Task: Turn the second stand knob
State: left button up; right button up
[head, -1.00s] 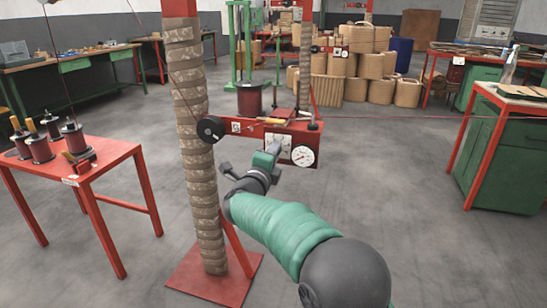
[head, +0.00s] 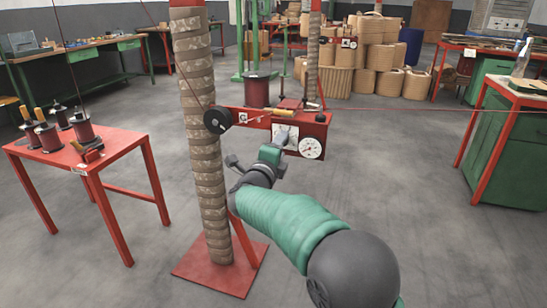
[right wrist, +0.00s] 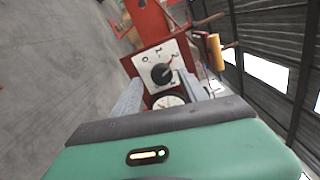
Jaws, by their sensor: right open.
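The stand's red control box (head: 300,127) carries a pale knob plate (head: 289,130) and a round white gauge (head: 311,148). In the right wrist view, a black knob (right wrist: 160,73) sits on a white numbered plate (right wrist: 148,57), and its pointer appears to face the upper right, near the 2. The gauge (right wrist: 168,102) shows beyond the fingers. My right gripper (right wrist: 159,84) is open, with its two grey fingers apart and pointing at the plate. The knob appears between them, with no contact visible. In the head view, my right gripper (head: 280,143) partly hides the plate. My left gripper is out of view.
A wrapped post (head: 205,165) on a red base plate stands left of my right arm. A black roller (head: 217,120) and a taut red wire are close by. A red table (head: 110,150) with spools is at left, a green cabinet (head: 515,150) at right.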

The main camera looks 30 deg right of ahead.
jog(key=p+v, duration=0.4)
jog(key=v, duration=1.2)
jog(key=shift+p, duration=0.3)
